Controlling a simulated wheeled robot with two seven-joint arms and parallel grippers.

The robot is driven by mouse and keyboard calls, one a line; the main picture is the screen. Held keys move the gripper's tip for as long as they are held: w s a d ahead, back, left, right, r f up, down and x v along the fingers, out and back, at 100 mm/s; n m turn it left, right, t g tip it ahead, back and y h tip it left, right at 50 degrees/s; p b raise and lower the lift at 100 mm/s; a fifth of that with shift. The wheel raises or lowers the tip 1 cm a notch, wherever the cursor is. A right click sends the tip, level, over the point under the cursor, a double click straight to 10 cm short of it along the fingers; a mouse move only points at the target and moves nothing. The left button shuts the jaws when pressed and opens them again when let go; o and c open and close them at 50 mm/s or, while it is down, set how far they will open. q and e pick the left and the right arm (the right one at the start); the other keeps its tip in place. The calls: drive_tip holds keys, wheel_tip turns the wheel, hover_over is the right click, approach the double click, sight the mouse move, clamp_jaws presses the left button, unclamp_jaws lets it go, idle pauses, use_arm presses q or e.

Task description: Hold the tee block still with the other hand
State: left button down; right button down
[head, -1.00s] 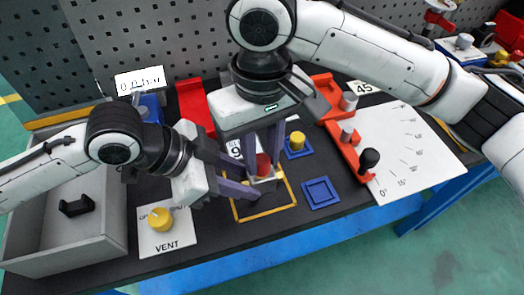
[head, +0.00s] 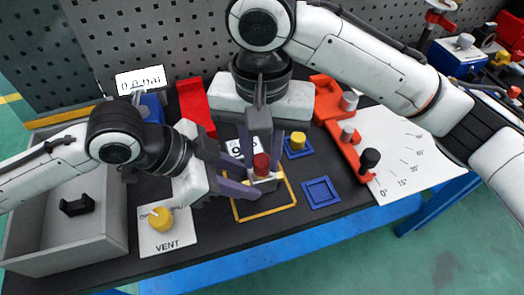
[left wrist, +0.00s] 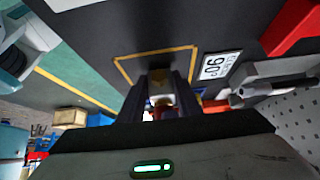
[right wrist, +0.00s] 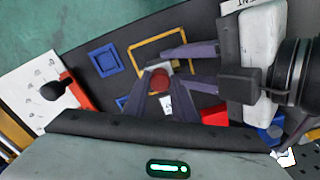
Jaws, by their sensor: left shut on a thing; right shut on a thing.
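The tee block (head: 267,184), a small pale block with a red cap (head: 261,164) on top, stands upright inside the yellow square outline (head: 237,216). My left gripper (head: 256,185) comes in from the left, low down, and is shut on the block's body. In the left wrist view the block (left wrist: 160,88) sits between its fingers. My right gripper (head: 262,150) points down from above and is shut on the red cap. The right wrist view shows the cap (right wrist: 160,76) at its fingertips. The fingers partly hide the block.
A blue square tray (head: 321,192) and a yellow-capped piece (head: 297,142) lie to the right. The red angled bracket (head: 350,150) and a white angle sheet (head: 405,165) are further right. A grey bin (head: 100,215) and the VENT plate (head: 165,230) are at the left.

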drive_tip(key=m, duration=0.2)
drive_tip(key=shift+m, duration=0.3)
drive_tip(key=m, duration=0.4)
drive_tip(key=shift+m, duration=0.6)
drive_tip(key=m, duration=0.5)
drive_tip(key=shift+w+a, duration=0.1)
drive_tip(key=c, duration=1.4)
unclamp_jaws()
drive_tip(key=shift+c, duration=0.2)
drive_tip(key=shift+c, duration=0.5)
